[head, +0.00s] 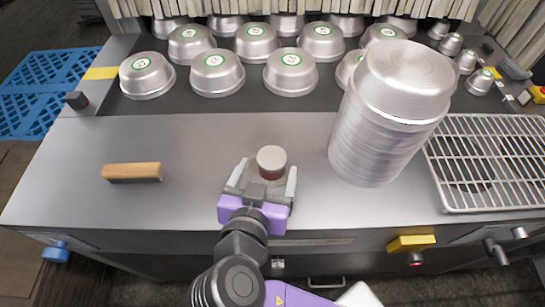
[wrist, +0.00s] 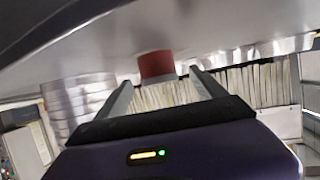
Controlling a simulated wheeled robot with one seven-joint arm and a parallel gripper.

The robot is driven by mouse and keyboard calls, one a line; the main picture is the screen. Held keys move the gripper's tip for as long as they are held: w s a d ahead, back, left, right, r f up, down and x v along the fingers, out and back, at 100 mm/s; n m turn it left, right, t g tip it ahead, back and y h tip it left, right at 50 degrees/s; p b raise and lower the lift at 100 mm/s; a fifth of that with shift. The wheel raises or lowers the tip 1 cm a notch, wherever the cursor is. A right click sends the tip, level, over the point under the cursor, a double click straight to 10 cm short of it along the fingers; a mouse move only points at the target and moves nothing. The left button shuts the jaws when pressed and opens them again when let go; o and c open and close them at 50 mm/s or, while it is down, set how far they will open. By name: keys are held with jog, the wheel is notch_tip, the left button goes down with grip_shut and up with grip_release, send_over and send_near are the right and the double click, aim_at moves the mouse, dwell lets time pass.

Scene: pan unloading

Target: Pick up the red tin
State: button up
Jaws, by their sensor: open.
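The red tin (head: 271,161) stands on the steel counter (head: 215,143), near its front middle. It has a pale round lid and a dark red side. My gripper (head: 262,180) is open just in front of the tin, with its fingers pointing at it. The tin is at or just beyond the fingertips, roughly centred between them. In the wrist view the picture looks upside down; the red tin (wrist: 156,66) shows between the two fingers of my gripper (wrist: 160,82). I cannot tell whether a finger touches it.
A tall leaning stack of metal pans (head: 385,125) stands right of the tin. A wooden block (head: 132,171) lies to the left. Upturned pans (head: 217,73) with green labels sit on the belt behind. A wire rack (head: 490,165) is at the right. The counter around the tin is clear.

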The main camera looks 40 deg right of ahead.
aim_at(270, 167)
jog(key=x, duration=0.2)
jog(key=p+x, duration=0.1)
jog(key=x, duration=0.2)
jog(key=shift+s+f, duration=0.15)
jog(key=shift+f, duration=0.05)
jog(key=shift+c, duration=0.4)
jog(key=c, duration=1.5)
